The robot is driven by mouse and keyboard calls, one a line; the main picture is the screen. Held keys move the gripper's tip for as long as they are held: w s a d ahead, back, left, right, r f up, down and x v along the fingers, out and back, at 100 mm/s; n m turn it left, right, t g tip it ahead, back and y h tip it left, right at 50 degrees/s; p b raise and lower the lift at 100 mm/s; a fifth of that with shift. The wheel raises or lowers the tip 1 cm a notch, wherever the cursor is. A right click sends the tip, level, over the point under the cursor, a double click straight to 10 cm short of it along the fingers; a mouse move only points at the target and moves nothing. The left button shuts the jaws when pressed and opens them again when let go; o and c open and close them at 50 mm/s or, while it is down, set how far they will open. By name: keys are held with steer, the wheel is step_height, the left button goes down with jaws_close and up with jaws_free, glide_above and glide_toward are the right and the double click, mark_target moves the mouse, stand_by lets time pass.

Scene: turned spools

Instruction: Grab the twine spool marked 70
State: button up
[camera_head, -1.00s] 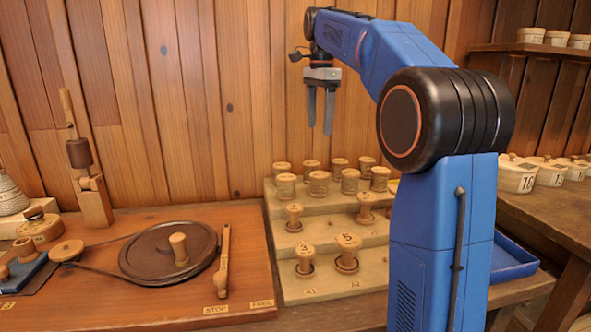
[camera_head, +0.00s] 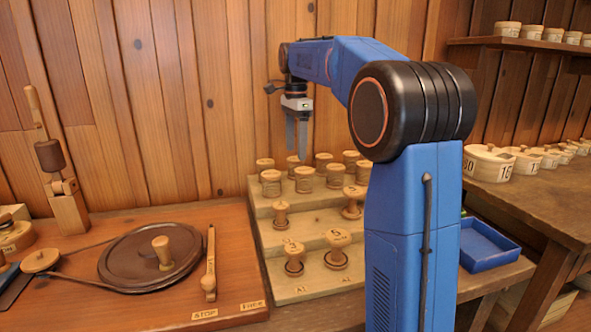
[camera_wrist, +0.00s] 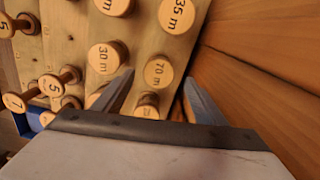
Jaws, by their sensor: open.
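The twine spool marked 70 m (camera_wrist: 158,72) shows its pale round top in the wrist view, near the far wall. My gripper (camera_wrist: 159,80) is open; in the wrist view one fingertip appears on each side of that top, with nothing held. In the head view my gripper (camera_head: 297,157) points down over the back of the stepped wooden rack (camera_head: 320,222), its tips near the tops of the rear spools. The numbers on those spools are not legible there, so I cannot tell which is 70.
Close neighbours in the wrist view are spools marked 30 m (camera_wrist: 104,57) and 35 m (camera_wrist: 176,15), and a partly hidden spool (camera_wrist: 148,105). The plank wall (camera_head: 225,100) stands right behind the rack. A blue tray (camera_head: 488,246) is at right.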

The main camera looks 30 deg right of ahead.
mark_target(296, 159)
steer(key=shift+s+a+f, duration=0.1)
steer(key=shift+s+f, duration=0.05)
steer(key=shift+f, duration=3.25)
steer(key=c, duration=1.1)
